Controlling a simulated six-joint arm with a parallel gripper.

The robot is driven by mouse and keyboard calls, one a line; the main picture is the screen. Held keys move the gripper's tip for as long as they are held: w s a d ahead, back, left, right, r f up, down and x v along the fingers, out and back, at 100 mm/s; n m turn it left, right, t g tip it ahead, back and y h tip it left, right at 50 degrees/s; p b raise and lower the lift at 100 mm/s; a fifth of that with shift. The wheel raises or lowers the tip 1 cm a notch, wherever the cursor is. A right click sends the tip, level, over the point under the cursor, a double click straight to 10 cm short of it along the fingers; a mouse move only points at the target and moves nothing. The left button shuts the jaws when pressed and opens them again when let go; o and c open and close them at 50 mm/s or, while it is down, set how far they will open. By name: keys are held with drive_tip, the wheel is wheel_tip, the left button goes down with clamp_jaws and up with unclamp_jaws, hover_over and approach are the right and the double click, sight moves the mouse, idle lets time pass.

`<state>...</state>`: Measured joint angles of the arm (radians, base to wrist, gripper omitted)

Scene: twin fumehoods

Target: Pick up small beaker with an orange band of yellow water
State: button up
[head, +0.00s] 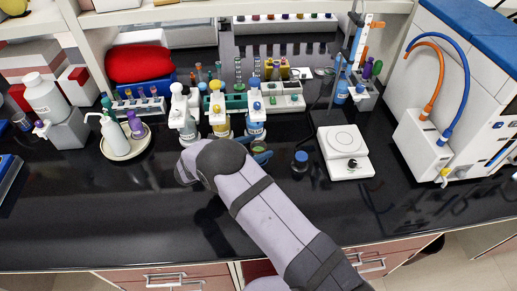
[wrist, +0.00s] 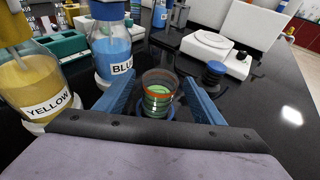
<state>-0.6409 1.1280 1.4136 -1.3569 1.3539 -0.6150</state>
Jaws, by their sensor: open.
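A small clear beaker (wrist: 158,92) with an orange band around its rim stands upright on the black bench. The liquid in it looks green in the wrist view. In the head view the beaker (head: 259,148) shows just beyond the end of my arm, partly hidden by it. My gripper (wrist: 161,79) is open, with one blue finger on each side of the beaker. Visible gaps remain between the fingers and the glass. In the head view my gripper (head: 255,149) is mostly covered by my own wrist.
A blue-labelled bottle (wrist: 112,50) and a yellow-labelled bottle (wrist: 35,85) stand close on the left. A small blue-capped container (head: 300,161) and a white balance (head: 345,152) are to the right. Racks line the back. The front bench is clear.

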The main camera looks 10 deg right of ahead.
drive_tip(key=shift+w+d+f, duration=0.25)
drive_tip(key=shift+w+d, duration=0.1)
drive_tip(key=shift+d, duration=0.15)
drive_tip(key=shift+c, duration=0.2)
drive_tip(key=c, duration=1.3)
drive_tip(key=shift+o, duration=0.2)
drive_tip(key=shift+r, duration=0.3)
drive_tip(key=shift+r+b, duration=0.85)
drive_tip(key=shift+r, duration=0.4)
drive_tip(key=shift+s+a+r, duration=0.1)
drive_tip(key=shift+a+r, duration=0.05)
drive_tip(key=shift+a, duration=0.05)
drive_tip(key=s+a+b, duration=0.2)
drive_tip(key=s+a, duration=0.1)
drive_tip(key=a, duration=0.1)
drive_tip(key=s+a+b, duration=0.2)
drive_tip(key=s+a, duration=0.1)
drive_tip(key=a, duration=0.2)
drive_tip(key=s+a+b, duration=0.3)
drive_tip(key=a, duration=0.1)
drive_tip(key=shift+s+a, duration=0.1)
drive_tip(key=shift+a, duration=0.2)
drive_tip(key=shift+s+a, duration=0.35)
drive_tip(key=shift+a, duration=0.15)
